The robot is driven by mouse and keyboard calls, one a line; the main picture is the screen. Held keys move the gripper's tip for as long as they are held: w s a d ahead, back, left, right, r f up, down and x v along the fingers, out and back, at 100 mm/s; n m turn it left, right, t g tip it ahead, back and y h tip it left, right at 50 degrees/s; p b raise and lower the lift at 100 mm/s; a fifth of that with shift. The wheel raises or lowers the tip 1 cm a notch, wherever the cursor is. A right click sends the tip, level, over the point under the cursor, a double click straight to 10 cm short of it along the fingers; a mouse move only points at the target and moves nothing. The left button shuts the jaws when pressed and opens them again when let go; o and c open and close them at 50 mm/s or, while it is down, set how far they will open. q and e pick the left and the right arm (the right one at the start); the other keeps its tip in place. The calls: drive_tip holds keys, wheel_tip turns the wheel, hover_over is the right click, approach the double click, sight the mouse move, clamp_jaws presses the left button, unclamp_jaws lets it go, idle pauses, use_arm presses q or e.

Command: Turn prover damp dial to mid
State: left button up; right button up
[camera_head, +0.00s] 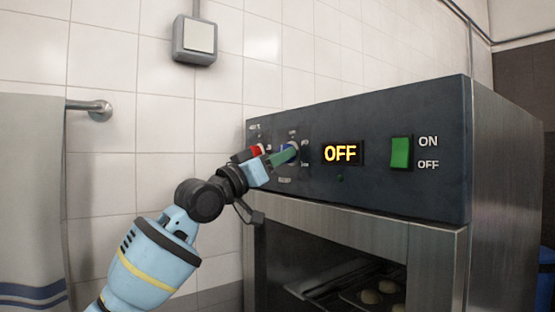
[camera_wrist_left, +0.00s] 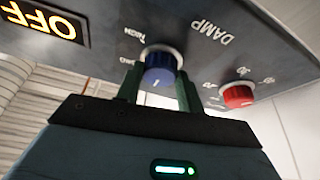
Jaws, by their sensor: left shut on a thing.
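The prover's damp dial is a blue knob on the dark control panel, seen in the wrist view (camera_wrist_left: 158,76) beside the upside-down word DAMP. A short white mark shows on its face. My left gripper (camera_head: 284,156) reaches the panel from the left and is shut on the blue dial, one green finger on each side. In the head view the fingers hide much of the dial. The small labels around it are partly covered, and I cannot tell for certain which one the mark faces. My right gripper is not in view.
A red dial (camera_wrist_left: 238,97) sits close beside the blue one. The panel also has a display (camera_head: 341,153) reading OFF and a green ON/OFF switch (camera_head: 401,153). Below is the prover's opening with a tray of dough. A towel (camera_head: 30,190) hangs at left.

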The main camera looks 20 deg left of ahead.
use_arm(q)
drive_tip(key=m+g+h+b, duration=0.1)
drive_tip(key=m+g, duration=0.1)
drive_tip(key=m, duration=0.3)
drive_tip(key=m+g+h+b, duration=0.2)
drive_tip(key=m, duration=0.4)
drive_tip(key=m+g+h+b, duration=0.1)
drive_tip(key=m+g+b, duration=0.1)
drive_tip(key=m, duration=0.3)
drive_tip(key=shift+w+a+r+g+h, duration=0.15)
drive_tip(key=shift+w+a+g+h, duration=0.1)
drive_tip(key=shift+a+g+h, duration=0.1)
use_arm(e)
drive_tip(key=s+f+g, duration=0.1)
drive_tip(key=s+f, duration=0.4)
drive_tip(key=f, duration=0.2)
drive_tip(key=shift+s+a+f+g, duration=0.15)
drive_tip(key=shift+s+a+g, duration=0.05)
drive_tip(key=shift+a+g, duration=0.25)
use_arm(q)
drive_tip(key=shift+m, duration=0.4)
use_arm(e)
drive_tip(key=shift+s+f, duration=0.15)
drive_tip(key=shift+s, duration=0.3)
use_arm(q)
drive_tip(key=o, duration=1)
drive_tip(key=shift+c, duration=0.2)
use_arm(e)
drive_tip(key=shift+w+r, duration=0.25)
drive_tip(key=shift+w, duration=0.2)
